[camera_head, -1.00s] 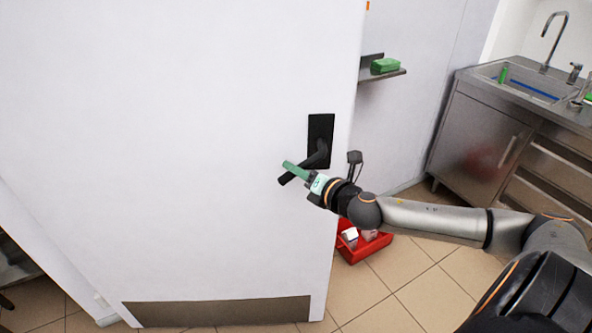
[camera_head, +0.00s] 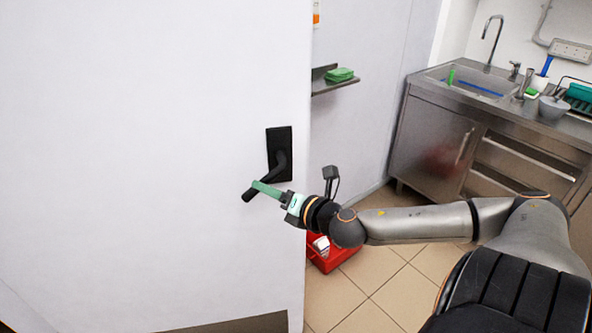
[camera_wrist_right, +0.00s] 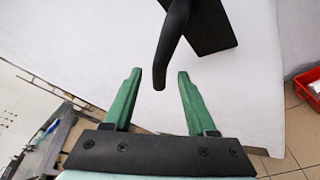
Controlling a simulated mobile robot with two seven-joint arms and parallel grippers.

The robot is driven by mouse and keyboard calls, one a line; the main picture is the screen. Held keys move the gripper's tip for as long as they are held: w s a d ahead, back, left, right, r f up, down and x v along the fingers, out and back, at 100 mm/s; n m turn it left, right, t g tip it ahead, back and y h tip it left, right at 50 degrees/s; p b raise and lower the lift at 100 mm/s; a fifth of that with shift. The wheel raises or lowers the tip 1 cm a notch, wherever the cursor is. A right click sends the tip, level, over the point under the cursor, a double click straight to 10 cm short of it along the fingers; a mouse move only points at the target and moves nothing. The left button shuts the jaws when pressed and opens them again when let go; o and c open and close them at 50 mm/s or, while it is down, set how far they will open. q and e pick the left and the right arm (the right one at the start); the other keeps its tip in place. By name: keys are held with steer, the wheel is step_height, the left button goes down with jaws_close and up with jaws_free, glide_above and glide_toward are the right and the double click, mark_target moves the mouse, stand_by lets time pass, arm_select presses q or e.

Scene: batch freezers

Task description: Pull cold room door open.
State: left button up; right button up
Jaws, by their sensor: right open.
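The cold room door (camera_head: 140,150) is a large white panel filling the left of the head view. Its black handle (camera_head: 273,178) is a lever on a dark plate near the door's right edge. My right gripper (camera_head: 262,189) is at the lever, its green fingers overlapping the outer part. In the right wrist view the open green fingers (camera_wrist_right: 160,76) stand either side of the lever's end (camera_wrist_right: 168,55), with gaps showing. Contact cannot be told. The door's right edge stands in front of a wall; its opening angle is unclear. My left gripper is not in view.
A red crate (camera_head: 335,262) sits on the tiled floor by the door's lower right edge. A wall shelf (camera_head: 335,86) holds a green item (camera_head: 340,74). A steel sink counter (camera_head: 430,135) stands at the right. Tiled floor (camera_head: 385,275) lies between.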

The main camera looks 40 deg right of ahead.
steer(key=p+v, duration=0.3)
steer(key=v, duration=0.5)
steer(key=shift+s, duration=0.25)
stand_by(0.4)
